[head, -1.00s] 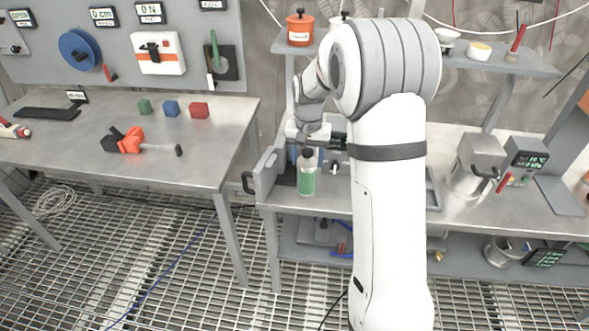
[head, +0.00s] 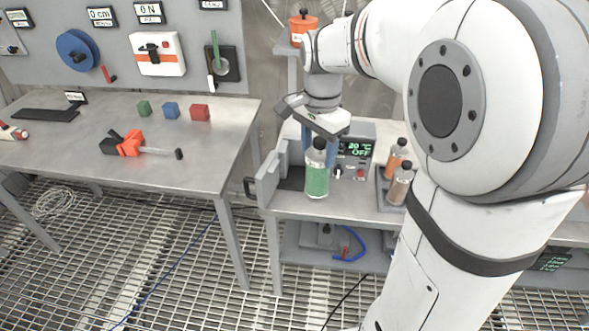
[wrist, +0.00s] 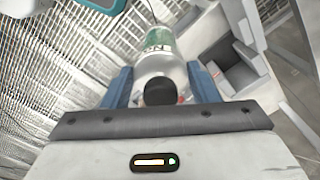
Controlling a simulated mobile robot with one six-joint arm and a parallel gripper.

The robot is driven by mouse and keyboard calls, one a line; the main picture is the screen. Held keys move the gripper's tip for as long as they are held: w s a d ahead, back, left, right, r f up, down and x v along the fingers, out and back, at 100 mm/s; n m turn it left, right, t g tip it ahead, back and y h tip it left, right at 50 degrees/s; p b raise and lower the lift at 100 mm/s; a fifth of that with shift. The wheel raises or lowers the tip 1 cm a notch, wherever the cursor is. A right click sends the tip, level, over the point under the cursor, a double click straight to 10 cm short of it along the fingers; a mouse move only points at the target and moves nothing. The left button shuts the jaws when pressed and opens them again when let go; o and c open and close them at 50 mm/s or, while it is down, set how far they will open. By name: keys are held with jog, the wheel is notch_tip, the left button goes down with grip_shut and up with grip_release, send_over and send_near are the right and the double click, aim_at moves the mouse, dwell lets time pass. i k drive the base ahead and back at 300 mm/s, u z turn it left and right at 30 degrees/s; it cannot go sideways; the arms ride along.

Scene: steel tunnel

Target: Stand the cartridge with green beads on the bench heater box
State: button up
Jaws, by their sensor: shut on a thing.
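The cartridge with green beads (head: 317,181) is a clear bottle with a dark cap, upright in the head view at the bench's front edge. My gripper (head: 320,147) comes down on it from above. In the wrist view the blue fingers of my gripper (wrist: 160,88) are on both sides of the cartridge (wrist: 160,66), shut on it near the cap. A grey unit with a green display reading 20 °C OFF (head: 355,150) stands behind it. To its left is a grey door or panel (head: 267,181) with a handle, beside a dark recess. Whether the cartridge's base touches anything is unclear.
Two cartridges with orange (head: 396,158) and brown (head: 400,186) contents stand in a grey tray to the right. The left table (head: 60,150) holds coloured cubes and an orange clamp tool. A gap with grating floor separates table and bench.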

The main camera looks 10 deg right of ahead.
aim_at(299, 173)
jog(key=i, duration=0.85)
